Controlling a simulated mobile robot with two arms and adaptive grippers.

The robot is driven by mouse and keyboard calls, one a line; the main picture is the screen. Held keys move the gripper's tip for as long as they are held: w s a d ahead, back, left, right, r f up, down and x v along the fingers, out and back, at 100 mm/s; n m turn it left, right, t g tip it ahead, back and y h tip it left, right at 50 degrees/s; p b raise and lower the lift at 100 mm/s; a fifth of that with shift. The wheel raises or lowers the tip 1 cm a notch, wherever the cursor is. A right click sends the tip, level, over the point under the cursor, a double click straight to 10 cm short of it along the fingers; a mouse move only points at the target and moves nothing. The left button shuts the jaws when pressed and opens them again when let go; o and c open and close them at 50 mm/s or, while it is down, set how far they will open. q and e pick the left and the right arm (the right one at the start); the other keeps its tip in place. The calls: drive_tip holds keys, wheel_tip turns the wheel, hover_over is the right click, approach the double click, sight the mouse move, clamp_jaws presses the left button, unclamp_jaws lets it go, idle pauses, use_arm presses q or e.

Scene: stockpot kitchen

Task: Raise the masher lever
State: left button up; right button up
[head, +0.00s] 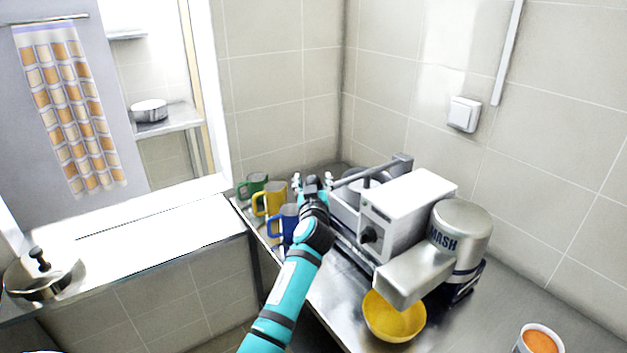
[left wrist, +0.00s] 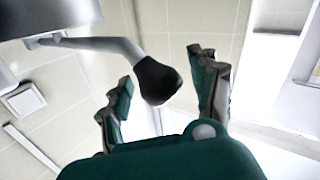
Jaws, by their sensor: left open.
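The masher (head: 463,235) is a grey machine marked MASH on the steel counter at the right. Its lever (head: 365,172) is a grey bar running left from a bracket at the machine's back. In the left wrist view the lever's black knob (left wrist: 157,80) shows between my open fingers, with no clear contact. My left gripper (head: 312,182) is open at the lever's left end in the head view, where it hides the knob. My right gripper is not in view.
A green mug (head: 256,184), a yellow mug (head: 269,199) and a blue mug (head: 285,222) stand left of my arm. A yellow bowl (head: 394,318) sits under the masher's spout. An orange-filled cup (head: 539,341) stands at the front right. A lidded pot (head: 42,277) is at far left.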

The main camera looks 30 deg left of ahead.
use_arm(q)
clamp_jaws()
drive_tip(key=shift+w, duration=0.1)
idle(0.4)
drive_tip(key=shift+f, duration=0.15)
